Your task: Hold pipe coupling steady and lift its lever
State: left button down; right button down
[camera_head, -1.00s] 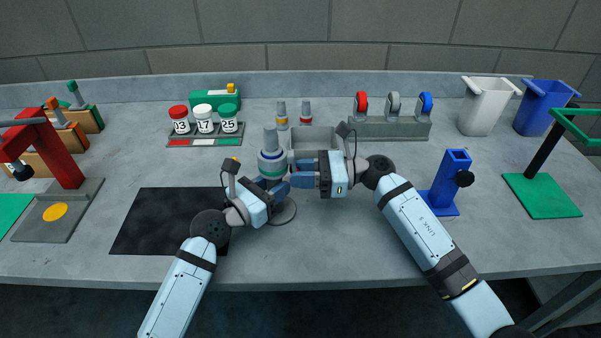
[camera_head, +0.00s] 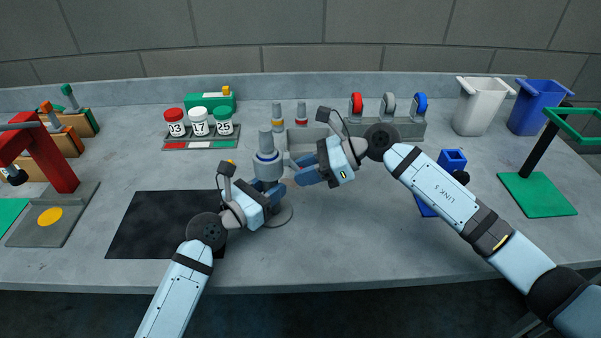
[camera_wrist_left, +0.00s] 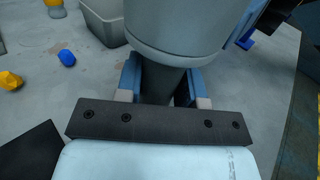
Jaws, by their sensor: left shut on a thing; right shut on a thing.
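A grey open bin (camera_head: 307,138) stands just behind the coupling, with two small ringed posts behind it. A blue stand (camera_head: 452,160) is partly behind my right arm. A black mat (camera_head: 150,225) lies at left. Numbered jars (camera_head: 199,122) stand in a rack at back left.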

jog(key=h, duration=0.2)
jog(key=r+h, duration=0.1)
jog(key=h, duration=0.1)
jog(key=d+r+h, duration=0.1)
jog(key=shift+r+h, duration=0.15)
jog(key=shift+h, duration=0.25)
pick_arm(q)
jog(key=shift+d, duration=0.1)
pick_arm(e)
notch_tip(320, 180, up, 2)
jog(key=h, duration=0.5)
jog(key=shift+r, duration=0.1)
pick_arm(q)
jog(key=shift+r, duration=0.1)
pick_arm(e)
jog(key=shift+s+d+h, duration=0.1)
jog(key=shift+h, duration=0.3)
jog(key=c, duration=0.9)
grip_release()
jog(key=shift+r, duration=0.1)
jog(key=r, duration=0.4)
jog(key=d+r, duration=0.1)
jog(key=r, duration=0.6)
jog(key=shift+d+r, duration=0.25)
jog(key=shift+r, duration=0.15)
